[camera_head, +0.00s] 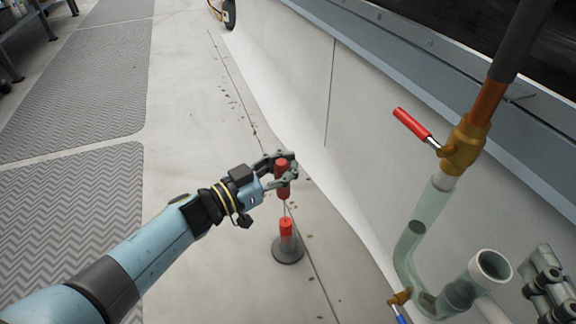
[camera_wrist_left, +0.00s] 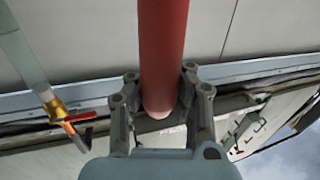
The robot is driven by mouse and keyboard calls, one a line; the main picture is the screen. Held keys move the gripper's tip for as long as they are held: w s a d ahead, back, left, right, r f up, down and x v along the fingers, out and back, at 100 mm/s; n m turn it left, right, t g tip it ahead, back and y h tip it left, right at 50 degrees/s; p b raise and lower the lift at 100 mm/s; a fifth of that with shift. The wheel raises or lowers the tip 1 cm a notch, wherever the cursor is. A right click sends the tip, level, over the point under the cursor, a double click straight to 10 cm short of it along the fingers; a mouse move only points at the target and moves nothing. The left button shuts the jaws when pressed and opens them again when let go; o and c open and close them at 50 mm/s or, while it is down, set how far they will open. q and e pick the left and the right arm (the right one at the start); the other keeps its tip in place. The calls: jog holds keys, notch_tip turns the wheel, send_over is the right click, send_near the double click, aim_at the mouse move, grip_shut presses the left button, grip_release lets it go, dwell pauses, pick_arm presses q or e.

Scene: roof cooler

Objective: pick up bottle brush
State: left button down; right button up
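The bottle brush (camera_head: 282,184) has a red handle, with a thin rod below it. Beneath the rod, a red-orange cylinder stands on a dark round base (camera_head: 288,254) on the floor; whether the brush is clear of it I cannot tell. My left gripper (camera_head: 284,169) has its fingers around the handle. In the left wrist view, the red handle (camera_wrist_left: 163,45) lies between the two fingers (camera_wrist_left: 160,82), which appear to touch both sides. My right gripper (camera_head: 548,280) shows partly at the right edge, away from the brush; its opening is unclear.
A pipe with a brass valve (camera_head: 464,146) and red lever rises at the right, with a clear bent tube below. A pale wall panel (camera_head: 360,130) runs beside the brush. Grey mats (camera_head: 80,90) lie at left; the pale floor between is open.

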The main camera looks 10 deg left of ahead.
pick_arm(q)
notch_tip(320, 180, up, 2)
jog(key=shift+r+p, duration=0.1)
jog(key=shift+p, duration=0.6)
jog(key=shift+r+p, duration=0.3)
jog(key=shift+r, duration=0.15)
notch_tip(320, 180, up, 2)
jog(key=shift+r+p, duration=0.1)
jog(key=shift+p, duration=0.7)
pick_arm(e)
jog(key=s+d+f+m+g+h, duration=0.1)
jog(key=s+d+f+g, duration=0.1)
jog(key=s+f+g, duration=0.7)
pick_arm(q)
notch_tip(320, 180, up, 9)
jog(key=p, duration=0.6)
pick_arm(e)
jog(key=r+g, duration=0.1)
jog(key=g, duration=0.1)
jog(key=s+r+g, duration=0.1)
jog(key=r+g, duration=0.3)
jog(key=shift+s+d+h, duration=0.15)
jog(key=shift+s+h, duration=0.15)
jog(key=shift+h, duration=0.1)
pick_arm(q)
jog(key=shift+f, duration=0.2)
